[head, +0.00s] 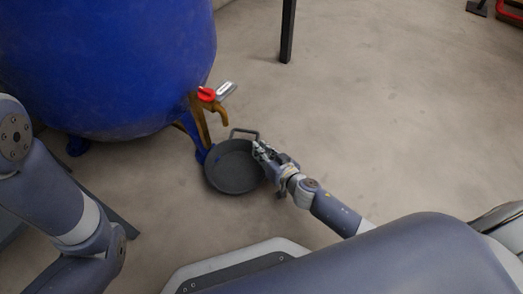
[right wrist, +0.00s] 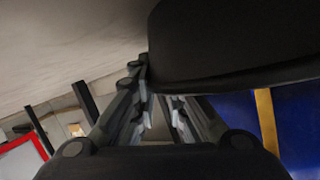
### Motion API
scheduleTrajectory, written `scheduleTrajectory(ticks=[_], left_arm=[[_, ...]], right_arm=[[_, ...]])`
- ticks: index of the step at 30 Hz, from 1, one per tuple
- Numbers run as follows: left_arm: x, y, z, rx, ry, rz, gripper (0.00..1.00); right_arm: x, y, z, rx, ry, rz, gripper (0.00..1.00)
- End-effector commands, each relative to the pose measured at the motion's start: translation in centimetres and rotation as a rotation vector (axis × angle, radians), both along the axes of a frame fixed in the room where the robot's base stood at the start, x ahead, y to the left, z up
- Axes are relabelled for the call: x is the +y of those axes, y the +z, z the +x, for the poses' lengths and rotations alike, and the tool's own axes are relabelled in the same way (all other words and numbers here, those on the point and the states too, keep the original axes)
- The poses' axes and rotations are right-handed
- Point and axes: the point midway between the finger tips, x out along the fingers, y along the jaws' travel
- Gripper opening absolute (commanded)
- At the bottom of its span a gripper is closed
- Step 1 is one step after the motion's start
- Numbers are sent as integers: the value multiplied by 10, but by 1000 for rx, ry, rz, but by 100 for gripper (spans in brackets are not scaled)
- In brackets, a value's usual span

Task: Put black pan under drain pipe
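The black pan (head: 232,170) is round, with a loop handle on its far side, and lies just below the drain pipe in the head view. The drain pipe (head: 221,109) is a brass-coloured spout with a red part on top, on the front of the blue tank. My right gripper (head: 262,154) is at the pan's right rim, its fingers close together on it. In the right wrist view the pan's dark side (right wrist: 235,45) fills the upper right and hides part of the fingertips. My left arm shows at the left, but its gripper is out of view.
A dark post (head: 287,30) stands at the top. The concrete floor (head: 400,120) to the right is clear.

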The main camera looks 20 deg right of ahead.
Motion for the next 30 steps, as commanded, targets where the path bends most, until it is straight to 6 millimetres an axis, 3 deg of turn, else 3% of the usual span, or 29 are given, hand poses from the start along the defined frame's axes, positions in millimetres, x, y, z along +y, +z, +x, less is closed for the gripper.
scheduleTrajectory(ticks=[13,30], left_arm=[[0,4,0,-1,0,0,0],[0,33,-1,-4,0,-1,0]], right_arm=[[0,4,-1,0,1,-2,25],[-22,33,-84,2,-1,1,25]])
